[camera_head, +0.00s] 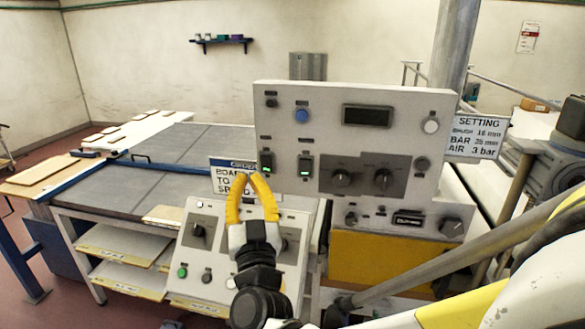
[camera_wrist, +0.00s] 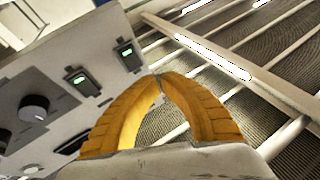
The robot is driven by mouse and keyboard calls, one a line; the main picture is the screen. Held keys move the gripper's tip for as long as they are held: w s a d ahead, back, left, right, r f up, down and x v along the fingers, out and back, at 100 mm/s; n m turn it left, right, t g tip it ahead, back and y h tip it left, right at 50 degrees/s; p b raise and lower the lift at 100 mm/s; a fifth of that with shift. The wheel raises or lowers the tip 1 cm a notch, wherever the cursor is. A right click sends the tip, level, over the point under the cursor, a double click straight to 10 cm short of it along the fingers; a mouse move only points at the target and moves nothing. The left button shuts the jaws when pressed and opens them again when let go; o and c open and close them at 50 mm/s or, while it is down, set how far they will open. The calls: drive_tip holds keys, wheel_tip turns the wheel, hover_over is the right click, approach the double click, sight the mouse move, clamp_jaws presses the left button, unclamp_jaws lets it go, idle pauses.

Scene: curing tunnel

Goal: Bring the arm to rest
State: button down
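My gripper (camera_head: 254,178) has two yellow curved fingers and is held in front of the control panel (camera_head: 290,205), near its lower left part. In the wrist view, its fingertips (camera_wrist: 158,77) meet, with nothing visible between them. In the wrist view, the green-lit switches (camera_wrist: 125,56) lie beyond the fingers at the upper left. I cannot tell whether the fingers touch anything. Part of the sloped lower panel (camera_head: 212,215) is hidden behind my wrist.
A grey-topped work table (camera_head: 170,150) with shelves stands at the left. A setting sign (camera_head: 478,136) is at the panel's right side. A metal post (camera_head: 452,45) rises behind it. Slatted bars (camera_wrist: 245,80) show in the wrist view. Open floor (camera_head: 70,290) is at the lower left.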

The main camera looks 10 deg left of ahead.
drive_tip(key=s+d+f+n+g+b, duration=0.2)
drive_tip(key=d+f+g+b, duration=0.5)
drive_tip(key=d, duration=1)
drive_tip(key=s+d+f+m+g+h, duration=0.4)
drive_tip(key=s+d+f+g+h, duration=0.3)
drive_tip(key=s+d+f, duration=0.9)
wheel_tip(320, 180, down, 2)
drive_tip(key=d+b, duration=0.1)
drive_tip(key=d, duration=0.1)
drive_tip(key=shift+d+m, duration=0.3)
drive_tip(key=shift+f, duration=0.1)
